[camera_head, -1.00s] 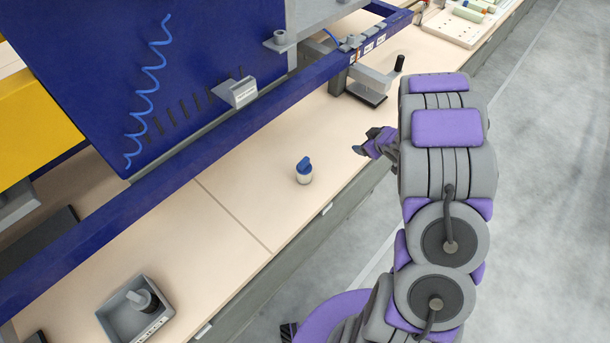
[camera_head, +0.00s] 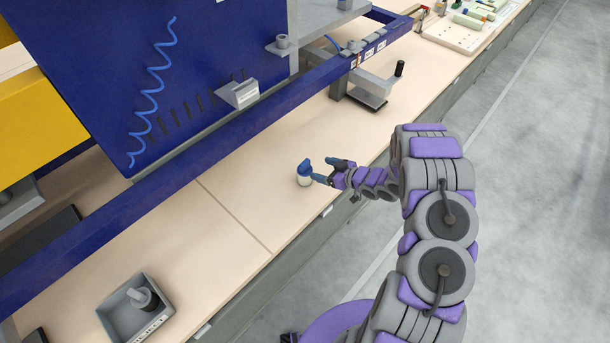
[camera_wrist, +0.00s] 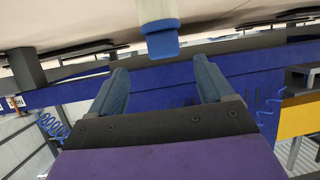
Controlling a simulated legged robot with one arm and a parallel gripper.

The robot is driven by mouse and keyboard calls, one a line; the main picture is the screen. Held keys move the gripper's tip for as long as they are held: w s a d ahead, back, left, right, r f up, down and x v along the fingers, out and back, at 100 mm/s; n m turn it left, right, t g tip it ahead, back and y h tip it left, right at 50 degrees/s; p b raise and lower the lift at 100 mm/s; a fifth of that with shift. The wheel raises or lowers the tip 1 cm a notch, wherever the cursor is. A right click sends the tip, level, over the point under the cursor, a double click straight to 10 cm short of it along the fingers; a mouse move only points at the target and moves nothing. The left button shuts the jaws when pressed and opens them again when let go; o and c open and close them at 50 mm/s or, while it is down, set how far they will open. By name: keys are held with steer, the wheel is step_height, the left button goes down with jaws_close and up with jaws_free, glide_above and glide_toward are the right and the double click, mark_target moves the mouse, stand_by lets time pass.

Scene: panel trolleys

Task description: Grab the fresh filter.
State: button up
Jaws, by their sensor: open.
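The fresh filter (camera_head: 304,177), a small white cylinder with a blue cap, stands upright on the light wooden bench top (camera_head: 255,170). In the wrist view, which looks upside down, the filter (camera_wrist: 160,32) shows at the top centre, its blue cap beyond the fingers and in line with the gap between them. My gripper (camera_head: 320,170) is open, with its blue fingertips close at the filter's right side. In the wrist view my gripper (camera_wrist: 160,82) has nothing between its fingers. I cannot tell whether a finger touches the filter.
A grey bin (camera_head: 128,318) with a grey cylindrical part in it sits at the lower left. A blue frame rail (camera_head: 190,152) and blue panel (camera_head: 110,60) stand behind the filter. A clamp-like fixture (camera_head: 368,98) is further up the bench. Bench around the filter is clear.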

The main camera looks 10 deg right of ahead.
mark_target(308, 165)
steer(key=x, duration=0.5)
steer(key=shift+w+a+b, duration=0.1)
steer(key=shift+w+b, duration=0.05)
steer(key=shift+b, duration=0.2)
steer(key=shift+b+x, duration=0.65)
steer(key=shift+x, duration=2)
steer(key=shift+a+r, duration=0.2)
steer(key=shift+c, duration=0.4)
steer(key=c, duration=1.3)
